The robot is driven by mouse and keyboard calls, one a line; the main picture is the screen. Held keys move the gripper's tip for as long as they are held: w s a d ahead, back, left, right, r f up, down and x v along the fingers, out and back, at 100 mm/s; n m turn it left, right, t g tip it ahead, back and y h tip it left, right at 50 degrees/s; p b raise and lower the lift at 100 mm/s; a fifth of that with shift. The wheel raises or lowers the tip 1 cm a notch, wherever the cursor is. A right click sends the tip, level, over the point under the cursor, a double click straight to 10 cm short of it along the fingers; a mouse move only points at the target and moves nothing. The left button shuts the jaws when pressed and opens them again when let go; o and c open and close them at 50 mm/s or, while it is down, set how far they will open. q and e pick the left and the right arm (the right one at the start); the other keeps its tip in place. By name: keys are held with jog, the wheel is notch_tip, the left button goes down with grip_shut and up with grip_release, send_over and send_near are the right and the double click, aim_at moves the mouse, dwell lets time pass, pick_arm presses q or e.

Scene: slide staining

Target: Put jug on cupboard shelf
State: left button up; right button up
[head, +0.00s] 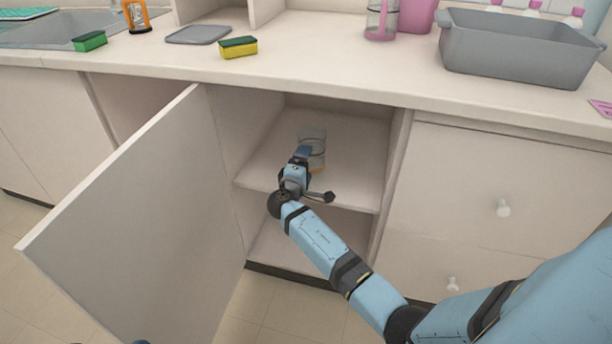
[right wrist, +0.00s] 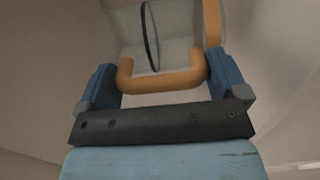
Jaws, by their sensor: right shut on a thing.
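The jug (head: 313,142) is clear with an orange handle and is inside the open cupboard, over the upper shelf (head: 355,165). I cannot tell whether its base touches the shelf. My right gripper (head: 303,155) reaches into the cupboard and is shut on the jug. In the right wrist view the orange handle (right wrist: 165,82) lies between the two blue fingers, with the clear jug body (right wrist: 165,35) beyond it. My left gripper is not in view.
The cupboard door (head: 145,215) stands wide open to the left. A lower compartment (head: 300,245) is empty where visible. The counter above holds a grey basin (head: 515,55), a yellow-green sponge (head: 238,47), a green sponge (head: 89,41) and a grey tray (head: 198,35). Drawers (head: 480,190) are on the right.

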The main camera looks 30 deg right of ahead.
notch_tip(320, 180, down, 4)
jog(key=shift+r+b, duration=0.25)
jog(key=shift+b, duration=0.55)
jog(key=shift+f, duration=0.1)
jog(key=o, duration=0.6)
jog(key=shift+c, duration=0.2)
jog(key=shift+o, duration=0.3)
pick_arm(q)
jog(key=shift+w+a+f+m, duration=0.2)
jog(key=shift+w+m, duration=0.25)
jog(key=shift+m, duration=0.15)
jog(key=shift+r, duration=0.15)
